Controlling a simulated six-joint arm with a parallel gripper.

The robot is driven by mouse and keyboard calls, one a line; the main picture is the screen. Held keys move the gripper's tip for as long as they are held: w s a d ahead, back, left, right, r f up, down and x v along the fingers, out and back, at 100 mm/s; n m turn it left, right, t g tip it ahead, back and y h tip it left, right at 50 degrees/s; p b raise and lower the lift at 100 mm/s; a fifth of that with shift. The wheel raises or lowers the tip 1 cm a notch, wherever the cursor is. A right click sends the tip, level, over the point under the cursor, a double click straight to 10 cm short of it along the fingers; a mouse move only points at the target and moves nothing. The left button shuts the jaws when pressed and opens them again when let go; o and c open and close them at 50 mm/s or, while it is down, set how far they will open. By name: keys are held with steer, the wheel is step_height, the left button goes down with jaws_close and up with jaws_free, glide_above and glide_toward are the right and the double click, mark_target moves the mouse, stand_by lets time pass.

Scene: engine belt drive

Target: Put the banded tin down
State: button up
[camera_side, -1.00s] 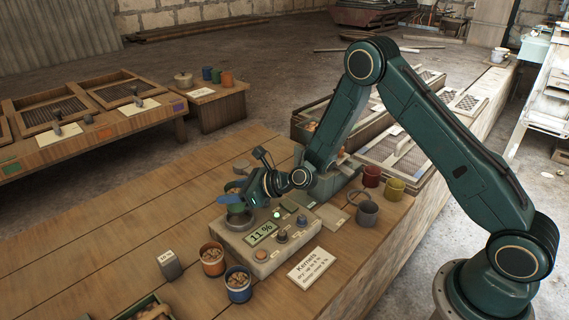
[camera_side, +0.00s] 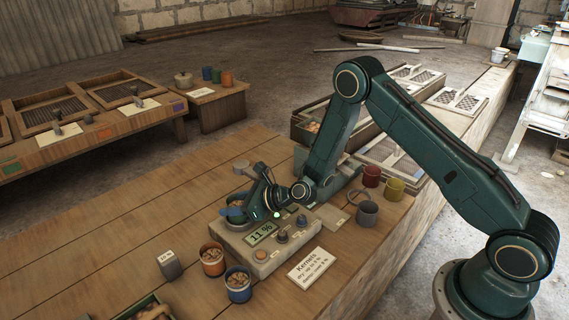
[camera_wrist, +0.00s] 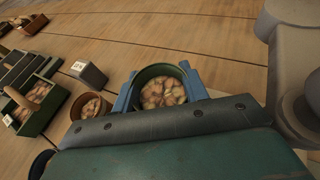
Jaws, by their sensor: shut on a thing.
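My gripper (camera_side: 236,212) is shut on a green tin (camera_wrist: 147,73) full of pale nuts or kernels. In the wrist view, its blue fingers (camera_wrist: 162,94) press the tin from both sides, and the tin looks upright. In the side view, the gripper is low over the left end of the grey meter box (camera_side: 262,247), at its round well. The fingers and wrist hide most of the tin there, so I cannot tell whether its base touches the well. The meter's display (camera_side: 262,233) reads 11 %.
A brown tin (camera_side: 212,261) and a blue tin (camera_side: 238,285) of kernels stand in front of the meter, near a small grey block (camera_side: 170,265). A label card (camera_side: 311,265) lies at right. Red (camera_side: 371,176) and yellow (camera_side: 391,188) cups stand behind.

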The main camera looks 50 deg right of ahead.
steer(key=shift+f, duration=0.15)
steer(key=o, duration=1.1)
steer(key=shift+o, duration=0.2)
steer(key=shift+s+d, duration=0.1)
steer(key=v, duration=1.3)
steer(key=shift+d+r, duration=0.15)
steer(key=shift+r, duration=0.1)
steer(key=shift+s, duration=0.1)
